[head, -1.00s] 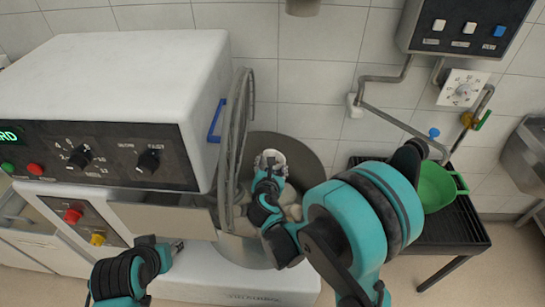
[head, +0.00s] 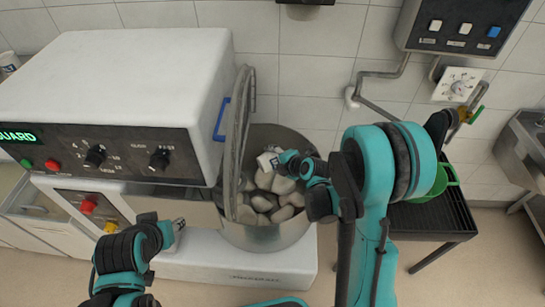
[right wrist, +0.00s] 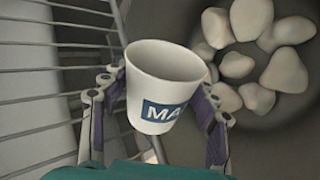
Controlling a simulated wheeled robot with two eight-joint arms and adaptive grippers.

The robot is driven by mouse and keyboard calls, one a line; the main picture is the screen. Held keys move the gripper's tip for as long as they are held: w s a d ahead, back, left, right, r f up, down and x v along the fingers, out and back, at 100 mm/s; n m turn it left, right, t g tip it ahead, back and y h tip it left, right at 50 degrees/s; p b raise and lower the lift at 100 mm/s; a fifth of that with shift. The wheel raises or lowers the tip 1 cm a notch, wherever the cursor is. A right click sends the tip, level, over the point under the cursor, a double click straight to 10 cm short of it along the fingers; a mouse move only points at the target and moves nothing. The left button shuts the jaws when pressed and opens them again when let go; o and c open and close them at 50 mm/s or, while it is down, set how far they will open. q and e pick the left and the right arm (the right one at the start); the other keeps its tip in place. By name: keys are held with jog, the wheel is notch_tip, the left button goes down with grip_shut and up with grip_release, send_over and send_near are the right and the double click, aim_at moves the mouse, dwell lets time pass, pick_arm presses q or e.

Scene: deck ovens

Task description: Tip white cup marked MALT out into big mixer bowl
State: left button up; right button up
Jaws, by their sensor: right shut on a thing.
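The white cup with a blue label reading "MA" (right wrist: 165,88) is between the fingers of my right gripper (right wrist: 158,105), which is shut on it. In the head view the cup (head: 267,161) is over the big mixer bowl (head: 298,144), inside its rim and beside the wire guard. It looks tilted there; its contents are hidden. The bowl holds several pale, rounded lumps (head: 265,203). My left gripper (head: 180,224) is in front of the mixer, left of the bowl; its jaws are too small to read.
The wire guard (head: 239,145) stands upright at the bowl's left side. The white mixer housing (head: 130,80) with knobs is on the left. A green colander (head: 441,180) is on a black stand (head: 425,218) at right.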

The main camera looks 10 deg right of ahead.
jog(key=d+m+y+b, duration=0.2)
jog(key=y+b, duration=0.1)
jog(key=shift+w+f, duration=0.1)
jog(key=shift+w, duration=0.2)
jog(key=shift+w+d+m+g+y+b, duration=0.1)
jog(key=shift+d+m+g+y+b, duration=0.2)
jog(key=shift+m+y+b, duration=0.65)
jog(key=shift+r+y, duration=0.25)
jog(key=shift+r, duration=0.1)
dwell(0.3)
